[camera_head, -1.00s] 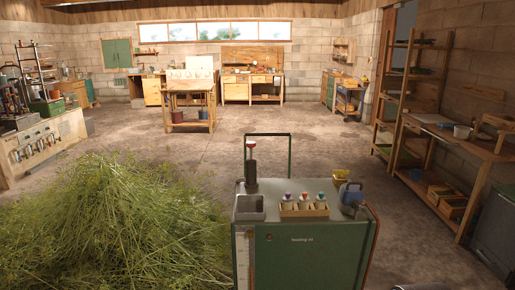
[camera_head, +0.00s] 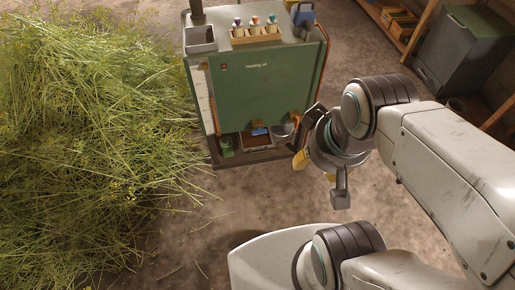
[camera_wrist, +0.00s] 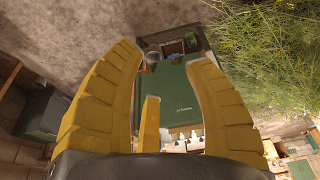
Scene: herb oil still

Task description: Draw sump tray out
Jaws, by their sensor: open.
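The green heating-oil cabinet (camera_head: 262,85) has a low open bay at its foot. In the bay, a shallow dark tray (camera_head: 256,145) with an orange-brown edge looks like the sump tray; a small blue thing is at it. It also seems to show, small, in the wrist view (camera_wrist: 173,47). A green cup (camera_head: 226,146) is left of it and a round metal vessel (camera_head: 283,131) right of it. My gripper (camera_head: 306,157) is at the cabinet's lower right front corner, apart from the tray. In the wrist view, its yellow fingers (camera_wrist: 165,60) are spread and empty.
A large heap of cut herb (camera_head: 90,130) lies close along the cabinet's left side. A dark grey bin (camera_head: 465,48) is at the back right. The floor before the cabinet is clear.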

